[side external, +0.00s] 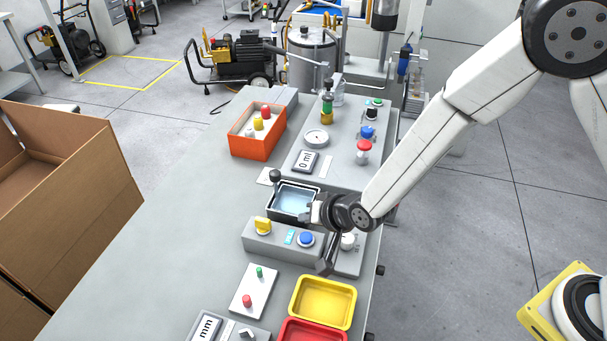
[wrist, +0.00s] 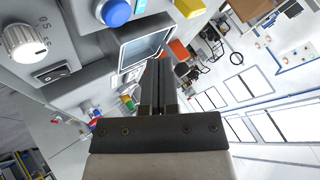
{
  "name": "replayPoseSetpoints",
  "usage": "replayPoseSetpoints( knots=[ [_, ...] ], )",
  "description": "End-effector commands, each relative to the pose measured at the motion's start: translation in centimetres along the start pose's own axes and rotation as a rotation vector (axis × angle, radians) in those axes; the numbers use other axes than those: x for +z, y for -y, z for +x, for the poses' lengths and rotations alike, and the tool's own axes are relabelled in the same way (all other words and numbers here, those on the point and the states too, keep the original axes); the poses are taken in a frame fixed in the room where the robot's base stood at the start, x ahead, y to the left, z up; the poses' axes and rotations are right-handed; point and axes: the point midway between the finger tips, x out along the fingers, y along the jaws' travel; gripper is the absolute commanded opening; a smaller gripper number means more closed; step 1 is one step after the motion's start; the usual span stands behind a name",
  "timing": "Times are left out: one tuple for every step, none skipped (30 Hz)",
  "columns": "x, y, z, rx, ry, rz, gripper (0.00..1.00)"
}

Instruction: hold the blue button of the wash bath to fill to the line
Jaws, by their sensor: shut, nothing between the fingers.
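The wash bath (side external: 272,208) is a dark-rimmed basin with pale blue water in it. A grey control box (side external: 254,243) stands in front of it and carries the round blue button (side external: 306,239). The blue button also shows at the top of the wrist view (wrist: 115,12), near the bath (wrist: 128,52). My gripper (side external: 306,217) is shut and empty at the bath's right front corner, behind and apart from the button. Its closed fingers show in the wrist view (wrist: 159,62). I cannot make out the fill line or the exact water level.
A white knob (side external: 348,241) is to the right. A dark-knobbed lever (side external: 275,176) stands behind the bath. Yellow (side external: 323,302) and red (side external: 313,331) trays lie in front. The table's left side is clear.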

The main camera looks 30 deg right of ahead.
Motion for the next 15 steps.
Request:
replayPoseSetpoints(
  knots=[
    [-0.25, 0.26, -0.30, -0.002, -0.002, 0.001, 0.00],
    [-0.33, 0.34, -0.43, -0.002, -0.002, 0.001, 0.00],
    [-0.43, 0.43, -0.58, -0.001, -0.001, 0.001, 0.00],
    [-0.50, 0.49, -0.69, -0.001, -0.001, 0.001, 0.00],
    [-0.56, 0.55, -0.78, -0.001, -0.001, 0.002, 0.00],
    [-0.61, 0.60, -0.87, 0.000, 0.000, 0.002, 0.00],
    [-0.64, 0.62, -0.91, 0.000, 0.000, 0.002, 0.00],
    [-0.65, 0.64, -0.94, 0.000, 0.000, 0.002, 0.00],
    [-0.66, 0.64, -0.96, 0.000, 0.000, 0.001, 0.00],
    [-0.65, 0.64, -0.96, 0.000, 0.000, 0.001, 0.00],
    [-0.65, 0.64, -0.96, 0.001, 0.001, 0.001, 0.00],
    [-0.65, 0.64, -0.95, 0.000, 0.000, 0.001, 0.00],
    [-0.65, 0.64, -0.95, 0.000, 0.000, 0.001, 0.00],
    [-0.65, 0.64, -0.94, 0.000, 0.000, 0.001, 0.00],
    [-0.65, 0.64, -0.94, 0.000, 0.000, 0.001, 0.00]
  ],
)
